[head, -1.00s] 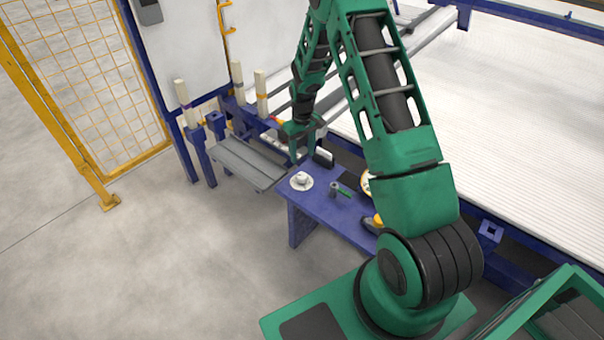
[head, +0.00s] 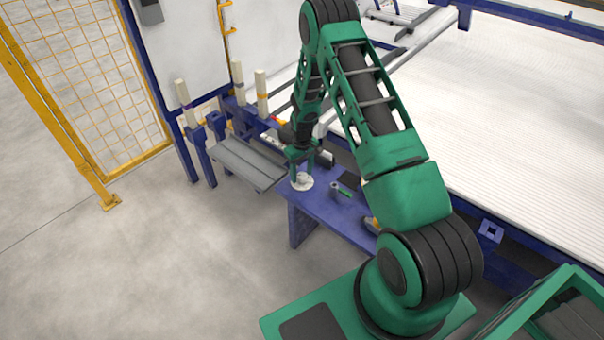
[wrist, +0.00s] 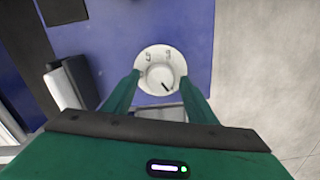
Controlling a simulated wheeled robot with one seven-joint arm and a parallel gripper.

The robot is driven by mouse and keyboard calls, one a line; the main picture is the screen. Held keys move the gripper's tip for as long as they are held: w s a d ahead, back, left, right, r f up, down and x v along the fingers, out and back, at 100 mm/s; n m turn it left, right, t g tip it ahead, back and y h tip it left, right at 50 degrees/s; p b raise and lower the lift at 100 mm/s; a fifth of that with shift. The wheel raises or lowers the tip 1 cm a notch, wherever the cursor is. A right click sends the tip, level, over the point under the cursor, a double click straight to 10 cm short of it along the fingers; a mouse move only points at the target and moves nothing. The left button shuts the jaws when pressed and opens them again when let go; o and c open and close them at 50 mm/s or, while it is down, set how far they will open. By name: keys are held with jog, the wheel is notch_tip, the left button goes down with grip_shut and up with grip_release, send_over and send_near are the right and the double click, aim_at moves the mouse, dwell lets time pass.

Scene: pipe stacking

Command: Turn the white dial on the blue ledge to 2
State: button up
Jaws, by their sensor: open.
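The white dial (wrist: 160,72) sits on the blue ledge (wrist: 120,35), near the ledge's edge in the wrist view. It has a round white plate, a raised knob with a dark pointer mark toward the lower right, and dark figures at its upper part, too small to read surely. In the head view the dial (head: 302,182) is at the left end of the ledge (head: 325,207). My gripper (wrist: 158,82) is open, its two green fingers on either side of the dial's knob. In the head view my gripper (head: 302,170) is right over the dial; whether the fingers touch it I cannot tell.
A small grey cylinder (head: 336,188) and a green item (head: 346,193) lie on the ledge right of the dial. A grey slatted shelf (head: 248,163) is to the left. In the wrist view a grey box-like thing (wrist: 65,90) stands left of my fingers.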

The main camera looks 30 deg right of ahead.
jog(key=c, duration=1.1)
jog(key=shift+o, duration=0.2)
jog(key=shift+d+m, duration=0.1)
jog(key=shift+m, duration=0.7)
jog(key=m, duration=0.9)
jog(key=shift+a+m, duration=0.2)
jog(key=shift+m, duration=0.3)
jog(key=shift+a, duration=0.1)
